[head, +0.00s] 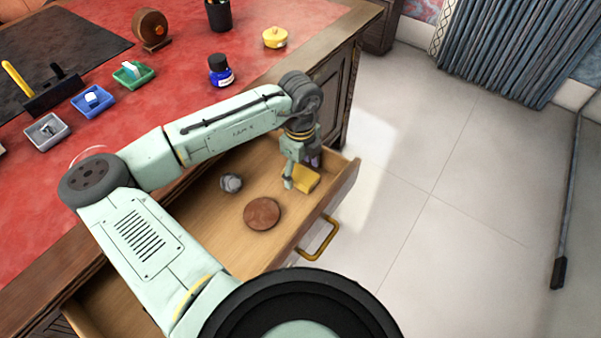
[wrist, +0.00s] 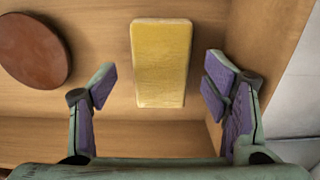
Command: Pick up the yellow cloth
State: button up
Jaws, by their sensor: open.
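The yellow cloth (head: 306,179) is a folded, block-like piece lying in the open wooden drawer, near its right end. In the wrist view the cloth (wrist: 161,62) is upright in the picture, between and slightly beyond my fingertips. My gripper (head: 300,178) is over the drawer at the cloth. In the wrist view my gripper (wrist: 158,88) is open, with one purple-padded finger on each side of the cloth and a gap on both sides. The head view partly hides the cloth behind a finger.
A round brown disc (head: 262,213) lies left of the cloth, with a grey crumpled ball (head: 231,183) behind it. The drawer (head: 340,192) has walls close to the cloth on the right. The red desk top (head: 180,75) holds an ink bottle (head: 220,70) and small trays.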

jog(key=shift+d+f, duration=0.1)
jog(key=shift+f, duration=0.75)
jog(key=shift+c, duration=0.3)
jog(key=c, duration=1.2)
jog(key=shift+o, duration=0.2)
jog(key=shift+r, duration=0.15)
